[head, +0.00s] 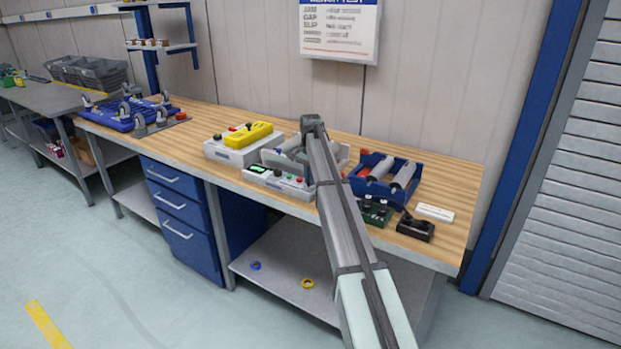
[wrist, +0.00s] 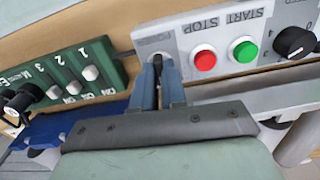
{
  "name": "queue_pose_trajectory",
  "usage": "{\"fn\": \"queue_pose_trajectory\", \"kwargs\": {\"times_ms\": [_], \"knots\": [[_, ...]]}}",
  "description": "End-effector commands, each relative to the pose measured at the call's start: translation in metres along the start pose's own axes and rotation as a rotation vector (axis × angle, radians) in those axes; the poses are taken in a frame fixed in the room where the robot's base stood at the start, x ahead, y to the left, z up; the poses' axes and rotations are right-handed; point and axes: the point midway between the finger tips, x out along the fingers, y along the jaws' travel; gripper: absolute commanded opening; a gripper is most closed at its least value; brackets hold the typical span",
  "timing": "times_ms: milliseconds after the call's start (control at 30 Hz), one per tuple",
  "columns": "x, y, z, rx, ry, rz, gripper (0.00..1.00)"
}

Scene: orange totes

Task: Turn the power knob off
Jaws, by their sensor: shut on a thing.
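The light grey control box (wrist: 225,25) fills the upper right of the wrist view, upside down, with START and STOP lettering. It also shows in the head view (head: 290,187), partly behind my arm. My gripper (wrist: 160,68) is at the panel's end beside the red button. Its two blue-grey fingers are shut on a small dark part, which I take to be the power knob (wrist: 158,72). The fingers hide most of it, so its pointer and label cannot be read. My arm hides this spot in the head view.
Red (wrist: 204,60) and green (wrist: 245,50) buttons sit close to the fingers, with a black dial (wrist: 294,42) farther right. A green switch panel (wrist: 80,75) is left. A yellow device (head: 248,135) and a blue bin (head: 372,187) flank my arm on the bench.

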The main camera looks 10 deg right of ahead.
Motion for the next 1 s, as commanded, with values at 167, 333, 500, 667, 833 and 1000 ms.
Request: {"fn": "queue_pose_trajectory", "kwargs": {"times_ms": [167, 333, 500, 667, 833, 1000], "knots": [[-0.0002, 0.0002, 0.0, -0.168, 0.001, 0.0, 0.0], [-0.0003, 0.0002, -0.0001, -0.33, 0.001, 0.0, 0.0], [-0.0003, 0.0001, -0.0001, -0.486, 0.001, 0.0, 0.0], [-0.0003, 0.0001, -0.0001, -0.617, 0.001, 0.0, 0.0], [-0.0003, 0.0001, -0.0002, -0.728, 0.001, 0.0, 0.0], [-0.0003, 0.0, -0.0002, -0.805, 0.001, 0.0, 0.0]]}}
